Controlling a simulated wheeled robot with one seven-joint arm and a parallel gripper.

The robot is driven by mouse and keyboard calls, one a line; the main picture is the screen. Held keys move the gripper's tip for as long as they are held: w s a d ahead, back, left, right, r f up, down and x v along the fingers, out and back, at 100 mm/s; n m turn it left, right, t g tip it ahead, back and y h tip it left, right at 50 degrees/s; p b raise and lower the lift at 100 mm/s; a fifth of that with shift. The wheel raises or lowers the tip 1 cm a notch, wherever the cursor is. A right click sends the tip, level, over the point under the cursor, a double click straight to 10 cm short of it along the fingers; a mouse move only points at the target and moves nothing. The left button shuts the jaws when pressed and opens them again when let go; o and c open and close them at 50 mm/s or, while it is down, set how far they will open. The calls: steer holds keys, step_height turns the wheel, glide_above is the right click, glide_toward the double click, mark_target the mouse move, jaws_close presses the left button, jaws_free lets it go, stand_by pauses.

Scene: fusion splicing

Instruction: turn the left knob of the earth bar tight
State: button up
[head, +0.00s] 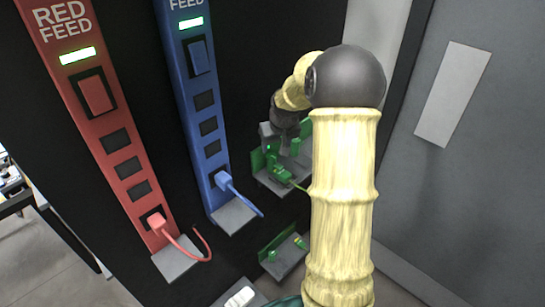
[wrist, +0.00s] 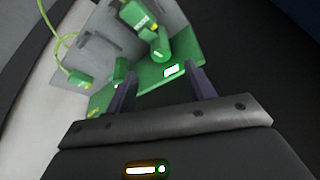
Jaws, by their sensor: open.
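The earth bar shows in the wrist view as a green plate (wrist: 185,52) with a grey metal bracket (wrist: 95,48). Several green parts stand on it: a large one (wrist: 160,46), a small upright one (wrist: 119,70) and one with a yellow-green wire (wrist: 78,76). I cannot tell for sure which is the left knob. My gripper (wrist: 164,78) is open, its two dark fingers apart at the plate's near edge, with nothing seen held between them. In the head view a green unit (head: 258,160) sits on a grey shelf below my arm's end; my fingers are not clear there.
A red feed strip (head: 117,143) and a blue feed strip (head: 205,125) stand to the left, each with a plugged cable. A second green unit (head: 284,248) sits lower. A grey door panel (head: 480,190) is at the right. My arm hides part of the dark rack.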

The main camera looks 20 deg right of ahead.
mark_target(272, 157)
steer(key=x, duration=0.9)
steer(key=shift+p, duration=0.3)
steer(key=c, duration=1)
steer(key=shift+a, duration=0.1)
